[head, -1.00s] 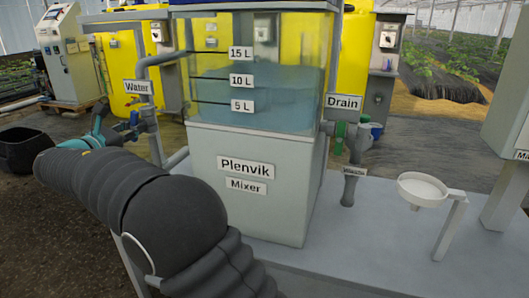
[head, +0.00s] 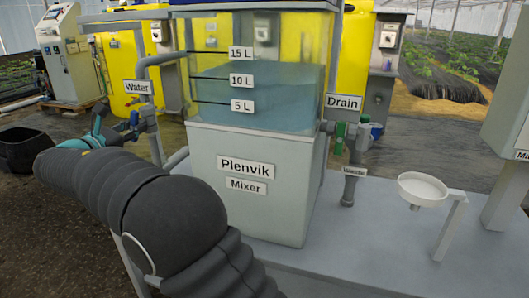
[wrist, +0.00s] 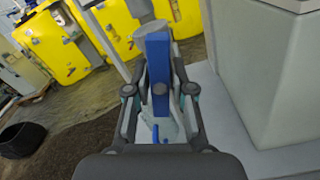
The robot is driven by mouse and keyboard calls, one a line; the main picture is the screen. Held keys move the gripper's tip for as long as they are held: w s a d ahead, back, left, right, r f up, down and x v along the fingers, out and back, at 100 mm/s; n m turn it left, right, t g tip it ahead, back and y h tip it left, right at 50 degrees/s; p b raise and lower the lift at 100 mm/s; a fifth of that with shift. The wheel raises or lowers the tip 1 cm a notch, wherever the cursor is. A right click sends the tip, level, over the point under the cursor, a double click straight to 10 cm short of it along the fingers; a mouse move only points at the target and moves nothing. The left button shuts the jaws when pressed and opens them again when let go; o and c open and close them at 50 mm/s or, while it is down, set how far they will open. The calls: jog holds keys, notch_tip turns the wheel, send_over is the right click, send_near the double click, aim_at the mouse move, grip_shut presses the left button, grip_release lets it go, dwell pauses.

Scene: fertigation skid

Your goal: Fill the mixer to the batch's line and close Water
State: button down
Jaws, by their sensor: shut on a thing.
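The clear mixer tank (head: 257,32) stands on a grey body labelled Plenvik Mixer and carries 15 L, 10 L and 5 L marks. Bluish water (head: 285,98) fills its lower part; the surface shows between the 10 L and 15 L marks, nearer 10 L. The Water label (head: 137,87) hangs above the inlet valve at the left. In the wrist view, my gripper (wrist: 160,90) is shut on the blue Water valve handle (wrist: 157,60). My arm hides part of the valve in the head view. The batch's line is not shown.
A Drain label (head: 344,101) and a valve with green and blue parts stand right of the mixer. A white funnel (head: 424,188) on a stand is farther right. A black bucket (head: 18,150) stands at the far left. Yellow tanks are behind.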

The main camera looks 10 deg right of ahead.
jog(key=shift+f+m+b, duration=0.25)
jog(key=shift+m+b, duration=0.25)
jog(key=shift+b, duration=0.35)
jog(key=shift+f+m+b, duration=0.15)
jog(key=shift+m+b, duration=0.45)
jog(key=shift+b, duration=0.3)
jog(key=m+b, duration=0.4)
jog(key=shift+m+b, duration=1.05)
jog(key=shift+m, duration=0.15)
jog(key=shift+r+m, duration=0.4)
jog(key=shift+r, duration=0.05)
jog(key=shift+f, duration=0.1)
